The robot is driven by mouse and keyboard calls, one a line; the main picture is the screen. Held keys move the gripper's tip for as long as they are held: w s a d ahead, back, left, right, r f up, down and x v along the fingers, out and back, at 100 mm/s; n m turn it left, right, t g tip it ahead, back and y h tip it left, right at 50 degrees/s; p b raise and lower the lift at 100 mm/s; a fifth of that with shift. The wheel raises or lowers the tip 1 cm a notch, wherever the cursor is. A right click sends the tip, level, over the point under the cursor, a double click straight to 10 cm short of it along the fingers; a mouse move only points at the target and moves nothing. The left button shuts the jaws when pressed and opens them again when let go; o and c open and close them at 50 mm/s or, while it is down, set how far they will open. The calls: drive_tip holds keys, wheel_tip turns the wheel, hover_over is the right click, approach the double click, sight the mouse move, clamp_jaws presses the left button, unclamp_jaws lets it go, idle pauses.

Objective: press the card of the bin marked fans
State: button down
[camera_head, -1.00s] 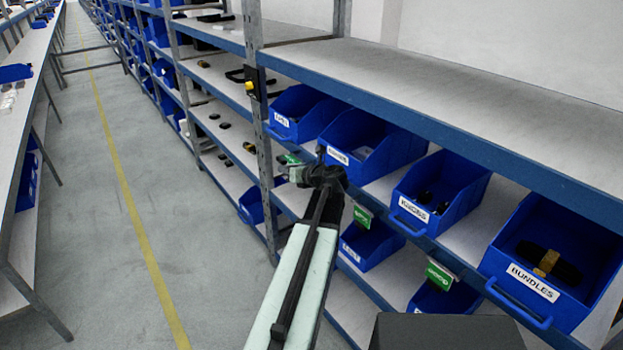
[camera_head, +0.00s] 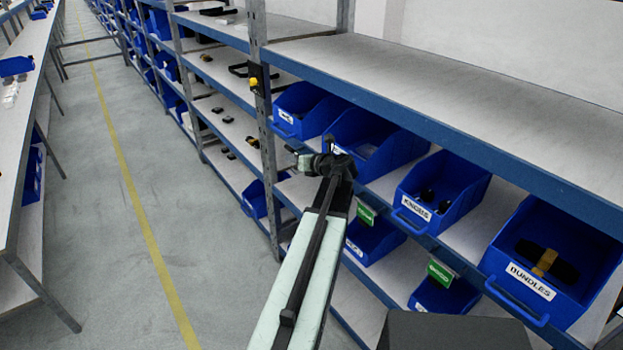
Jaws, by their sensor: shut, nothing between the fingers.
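My gripper (camera_head: 293,151) is shut and empty. It is in front of the shelf edge below the two left bins, and its fingertips are small and hard to make out. The left bin (camera_head: 313,104) has a white label too small to read. The label of the second bin (camera_head: 385,140) is mostly hidden behind my wrist. Further right are the bins marked KNOBS (camera_head: 455,180) and BUNDLES (camera_head: 590,240). I cannot read which bin is marked fans.
A shelf board (camera_head: 450,85) runs above the bins. A metal upright (camera_head: 266,150) with a yellow-buttoned box (camera_head: 255,81) stands left of them. Lower blue bins (camera_head: 375,240) sit beneath. The grey aisle floor (camera_head: 90,200) at left is clear, with a long table beyond.

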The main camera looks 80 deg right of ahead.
drive_tip(key=shift+w+a, duration=0.1)
idle(0.3)
drive_tip(key=shift+w+a+f, duration=0.15)
drive_tip(key=shift+w+a, duration=0.3)
drive_tip(key=shift+w, duration=0.05)
